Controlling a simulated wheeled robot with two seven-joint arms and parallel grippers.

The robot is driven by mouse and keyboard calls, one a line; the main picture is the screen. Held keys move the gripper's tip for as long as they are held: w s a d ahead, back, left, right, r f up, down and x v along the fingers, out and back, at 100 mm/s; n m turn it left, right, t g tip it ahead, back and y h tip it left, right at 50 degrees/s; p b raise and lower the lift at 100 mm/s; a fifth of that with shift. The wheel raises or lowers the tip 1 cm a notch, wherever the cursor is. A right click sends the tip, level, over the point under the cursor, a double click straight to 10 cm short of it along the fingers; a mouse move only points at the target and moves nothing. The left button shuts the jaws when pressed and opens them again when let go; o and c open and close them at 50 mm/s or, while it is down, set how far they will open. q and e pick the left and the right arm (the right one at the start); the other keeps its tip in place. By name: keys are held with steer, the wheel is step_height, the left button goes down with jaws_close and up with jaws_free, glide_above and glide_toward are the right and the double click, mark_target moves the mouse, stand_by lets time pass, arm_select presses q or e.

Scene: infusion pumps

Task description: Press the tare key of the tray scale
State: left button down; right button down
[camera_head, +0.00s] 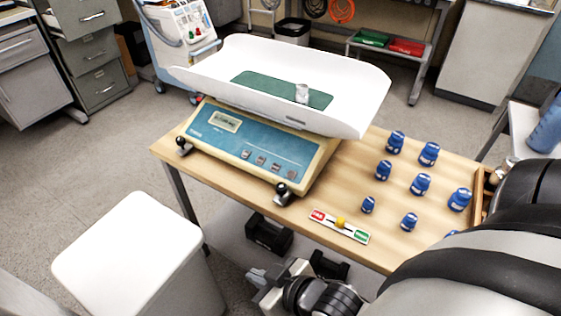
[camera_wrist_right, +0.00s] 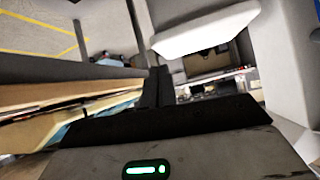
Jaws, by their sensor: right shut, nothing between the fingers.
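The tray scale (camera_head: 262,140) stands on a wooden table (camera_head: 335,205). It has a white tray (camera_head: 345,85) on top and a blue front panel with a display (camera_head: 226,121). A row of several small grey keys (camera_head: 261,160) sits on that panel; their labels are too small to read, so I cannot tell which is tare. A small metal weight (camera_head: 302,93) stands on the green mat in the tray. My right gripper (camera_head: 257,276) is shut and empty, in front of the table's near edge and apart from the scale. Its closed fingers show in the wrist view (camera_wrist_right: 160,88). My left gripper is out of view.
Several blue weights (camera_head: 420,184) stand on the table right of the scale. A red and green slider strip (camera_head: 339,226) lies near the front edge. Black knobbed feet (camera_head: 284,192) stick out at the scale's corners. A white bin (camera_head: 128,243) stands at front left.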

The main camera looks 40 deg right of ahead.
steer(key=w+r+m+t+h+p, duration=0.1)
steer(key=w+r+m+t, duration=1.05)
steer(key=r+m, duration=0.65)
steer(key=w+d+r+m+g+h+p, duration=0.15)
steer(key=d+m+h, duration=0.3)
steer(key=m, duration=0.45)
steer(key=w+d+r+m+g+h+b, duration=0.1)
steer(key=w+d+m+g+h, duration=0.2)
steer(key=m+h, duration=0.5)
steer(key=w+d+r+m+g+h+p, duration=0.1)
steer(key=w+d+m+g+h, duration=0.2)
steer(key=m, duration=0.8)
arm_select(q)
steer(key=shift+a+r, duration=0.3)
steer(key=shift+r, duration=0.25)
arm_select(e)
step_height(320, 180, down, 6)
steer(key=s+d+m+g+y, duration=0.1)
steer(key=s+d+m+g, duration=0.1)
steer(key=m+g, duration=0.6)
steer(key=m, duration=0.5)
steer(key=shift+f+m, duration=0.15)
steer(key=shift+m, duration=0.15)
